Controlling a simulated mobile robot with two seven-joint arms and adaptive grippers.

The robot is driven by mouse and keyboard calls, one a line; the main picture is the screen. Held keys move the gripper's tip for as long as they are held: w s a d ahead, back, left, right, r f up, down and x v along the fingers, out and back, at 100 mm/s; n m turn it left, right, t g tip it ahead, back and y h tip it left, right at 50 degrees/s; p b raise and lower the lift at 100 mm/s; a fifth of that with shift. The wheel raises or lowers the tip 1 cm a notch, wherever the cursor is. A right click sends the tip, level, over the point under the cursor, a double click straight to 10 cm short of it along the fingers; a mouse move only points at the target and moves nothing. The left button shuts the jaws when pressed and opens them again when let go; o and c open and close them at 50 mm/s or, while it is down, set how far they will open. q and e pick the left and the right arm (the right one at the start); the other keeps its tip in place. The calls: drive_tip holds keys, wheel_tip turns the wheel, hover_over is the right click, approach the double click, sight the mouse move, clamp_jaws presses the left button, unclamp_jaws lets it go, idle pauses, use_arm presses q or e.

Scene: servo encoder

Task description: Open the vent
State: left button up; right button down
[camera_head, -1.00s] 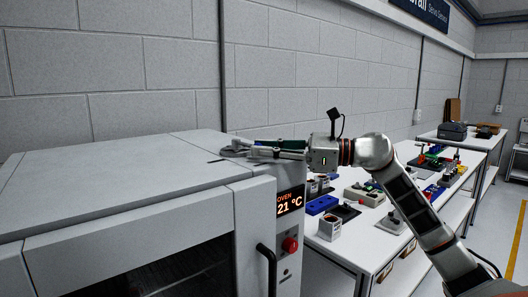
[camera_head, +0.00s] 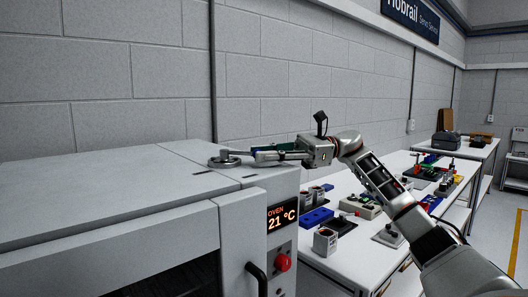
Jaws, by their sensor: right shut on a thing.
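The vent (camera_head: 224,162) is a round grey metal disc with a raised part, on top of the grey oven (camera_head: 110,205) near its back right. My right gripper (camera_head: 254,156) reaches in from the right, low over the oven top. Its fingers are shut on the vent's handle at the disc's right side; the exact contact is small and hard to make out. My left gripper is not in view.
The oven front has a display (camera_head: 282,216) reading 21 °C, a red button (camera_head: 283,263) and a black door handle (camera_head: 257,279). A white workbench (camera_head: 345,262) with several parts stands at right. A block wall is behind.

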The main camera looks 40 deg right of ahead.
idle(0.4)
drive_tip(key=c, duration=1.9)
unclamp_jaws()
drive_tip(key=shift+w, duration=0.1)
drive_tip(key=v, duration=1.2)
